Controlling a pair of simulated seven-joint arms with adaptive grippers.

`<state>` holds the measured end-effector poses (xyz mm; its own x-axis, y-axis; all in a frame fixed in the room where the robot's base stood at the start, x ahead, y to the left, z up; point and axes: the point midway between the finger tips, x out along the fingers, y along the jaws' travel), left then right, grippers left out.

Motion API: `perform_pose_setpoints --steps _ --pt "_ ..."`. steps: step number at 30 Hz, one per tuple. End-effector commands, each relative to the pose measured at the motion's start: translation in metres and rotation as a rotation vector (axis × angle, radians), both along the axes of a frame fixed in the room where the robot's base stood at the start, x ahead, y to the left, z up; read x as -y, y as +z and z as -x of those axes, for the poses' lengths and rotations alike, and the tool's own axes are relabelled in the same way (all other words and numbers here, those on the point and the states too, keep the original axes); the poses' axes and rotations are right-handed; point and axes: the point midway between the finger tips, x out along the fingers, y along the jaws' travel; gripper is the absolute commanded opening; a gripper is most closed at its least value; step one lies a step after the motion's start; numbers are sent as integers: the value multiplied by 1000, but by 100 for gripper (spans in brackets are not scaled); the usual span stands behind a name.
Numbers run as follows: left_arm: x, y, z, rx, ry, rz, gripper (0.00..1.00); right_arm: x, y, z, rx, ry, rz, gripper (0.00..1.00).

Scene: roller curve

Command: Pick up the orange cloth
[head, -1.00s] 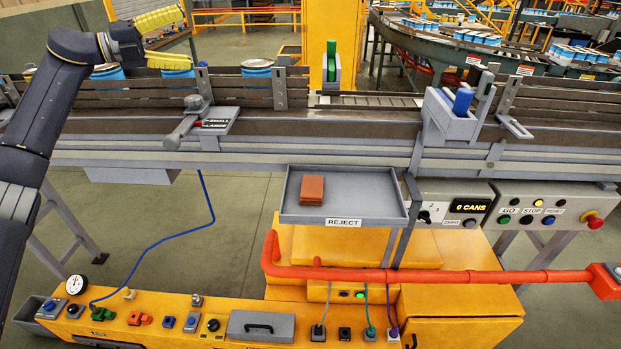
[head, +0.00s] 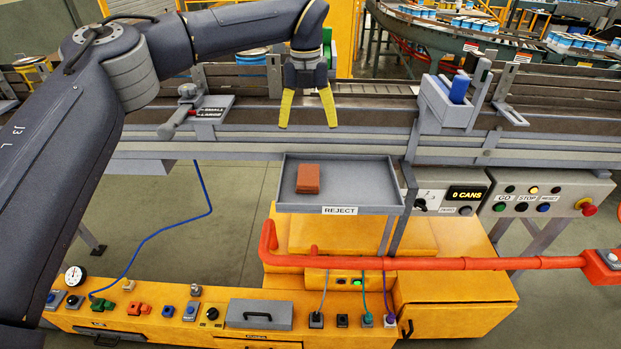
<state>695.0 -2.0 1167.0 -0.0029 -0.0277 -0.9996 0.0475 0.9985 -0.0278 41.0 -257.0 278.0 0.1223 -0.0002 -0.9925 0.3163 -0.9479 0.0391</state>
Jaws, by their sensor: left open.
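The orange cloth (head: 308,179) is a small folded, brownish-orange block of fabric. It lies in the left part of the grey reject tray (head: 362,172). My left gripper (head: 308,126) has yellow fingers pointing down and spread apart, with nothing between them. It appears above the cloth in the picture, in front of the conveyor rail and apart from the cloth. My right gripper is not in the head view.
The conveyor (head: 400,118) runs across behind the tray. A grey bracket with a blue block (head: 459,88) stands on its edge. A control panel (head: 545,200) is right of the tray. An orange-red pipe (head: 430,264) and a yellow cabinet (head: 455,295) lie below.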

Motion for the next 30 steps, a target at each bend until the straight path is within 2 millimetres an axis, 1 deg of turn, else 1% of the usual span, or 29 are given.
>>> perform_pose_setpoints --steps 2,5,15,21,25,30 --pt "-2 -4 0 2 5 -24 84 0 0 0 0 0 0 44" --pt "-3 -16 1 0 6 -31 84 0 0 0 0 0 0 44" --pt "-2 -76 2 -1 4 -28 84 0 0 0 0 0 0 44" --pt "-2 -106 2 0 4 -28 84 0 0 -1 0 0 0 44" --pt "-2 -117 1 3 4 -28 84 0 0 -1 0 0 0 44" --pt "-2 -123 1 2 5 -28 84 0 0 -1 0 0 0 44"
